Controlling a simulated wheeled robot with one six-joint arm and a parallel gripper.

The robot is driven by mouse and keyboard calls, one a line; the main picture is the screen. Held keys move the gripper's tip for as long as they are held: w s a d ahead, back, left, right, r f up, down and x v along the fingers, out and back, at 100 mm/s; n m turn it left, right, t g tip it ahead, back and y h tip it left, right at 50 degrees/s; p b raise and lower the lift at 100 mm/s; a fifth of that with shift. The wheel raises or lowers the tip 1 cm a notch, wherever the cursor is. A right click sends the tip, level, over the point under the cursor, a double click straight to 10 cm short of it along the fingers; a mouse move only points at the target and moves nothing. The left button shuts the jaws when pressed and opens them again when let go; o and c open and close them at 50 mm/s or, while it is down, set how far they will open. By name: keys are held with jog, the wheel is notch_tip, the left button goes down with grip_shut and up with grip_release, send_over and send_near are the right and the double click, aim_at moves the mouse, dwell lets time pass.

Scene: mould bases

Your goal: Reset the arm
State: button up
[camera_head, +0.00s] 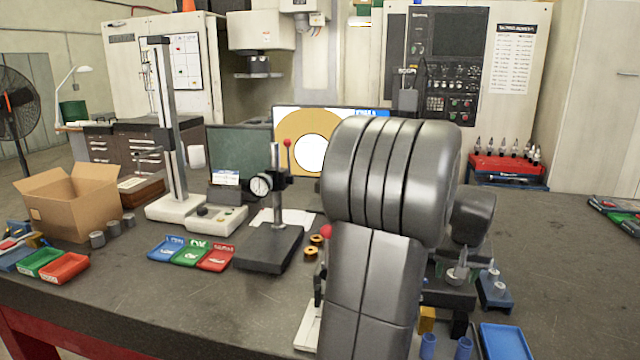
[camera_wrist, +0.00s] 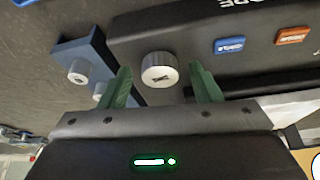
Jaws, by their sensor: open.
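My gripper (camera_wrist: 163,84) shows in the wrist view with its two green fingers spread apart. A short round silver piece (camera_wrist: 160,72) shows between and just beyond the fingertips, with a gap to each finger. It appears to sit on a black device (camera_wrist: 190,40); whether the fingers are level with it I cannot tell.
A blue holder (camera_head: 497,292) with silver pieces stands beside the black device, also left in the wrist view (camera_wrist: 95,48). A dial gauge stand (camera_head: 268,248), coloured trays (camera_head: 190,253) and a cardboard box (camera_head: 70,200) stand left. The bench's right side (camera_head: 570,260) is largely clear.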

jog(key=shift+d+n+y, duration=0.15)
jog(key=shift+n+y, duration=0.55)
jog(key=shift+n, duration=1.1)
jog(key=shift+v, duration=0.9)
jog(key=shift+r, duration=0.1)
